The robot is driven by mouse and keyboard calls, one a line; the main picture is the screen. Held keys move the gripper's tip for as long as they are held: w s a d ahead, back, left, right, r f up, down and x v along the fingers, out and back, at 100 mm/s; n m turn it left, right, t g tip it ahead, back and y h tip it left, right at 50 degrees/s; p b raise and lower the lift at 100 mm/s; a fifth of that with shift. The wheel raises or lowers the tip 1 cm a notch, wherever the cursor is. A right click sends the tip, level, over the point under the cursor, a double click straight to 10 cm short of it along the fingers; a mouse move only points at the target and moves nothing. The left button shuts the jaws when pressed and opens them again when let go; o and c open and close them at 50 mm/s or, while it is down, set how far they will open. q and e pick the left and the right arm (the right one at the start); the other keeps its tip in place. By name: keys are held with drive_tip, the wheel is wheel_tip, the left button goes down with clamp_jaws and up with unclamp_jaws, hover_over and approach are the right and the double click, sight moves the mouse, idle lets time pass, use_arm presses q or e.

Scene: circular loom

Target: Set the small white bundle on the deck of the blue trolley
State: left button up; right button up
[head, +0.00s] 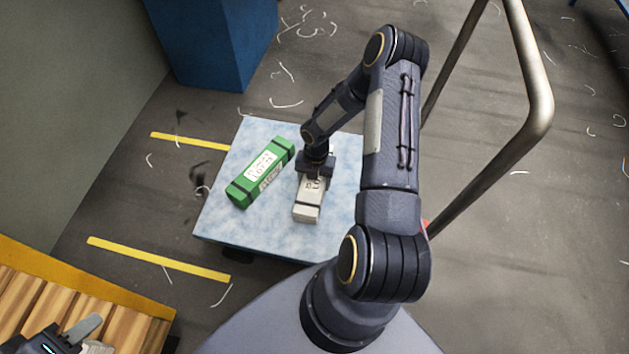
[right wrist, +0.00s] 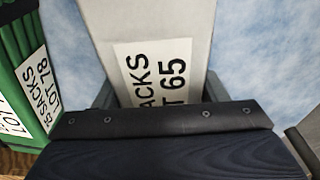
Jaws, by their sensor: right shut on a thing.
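The small white bundle (head: 307,205), with a dark strap and a printed label, is over the pale blue deck of the trolley (head: 285,242), right of its middle. It looks level and on or very close to the deck; I cannot tell if it touches. My right gripper (head: 314,172) is shut on the bundle from above. In the right wrist view the bundle (right wrist: 150,25) fills the space between the fingers, and its label reads "65". My left gripper (head: 88,338) is at the lower left, partly cut off, over a slatted wooden surface; its opening is unclear.
A green bundle (head: 262,172) lies on the deck just left of the white one, with a narrow gap. A bent metal handle (head: 490,172) rises at the right. A blue block (head: 215,45) stands behind. Yellow lines (head: 160,259) and thread scraps mark the floor.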

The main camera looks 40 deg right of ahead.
drive_tip(key=shift+f, duration=0.15)
drive_tip(key=o, duration=1.3)
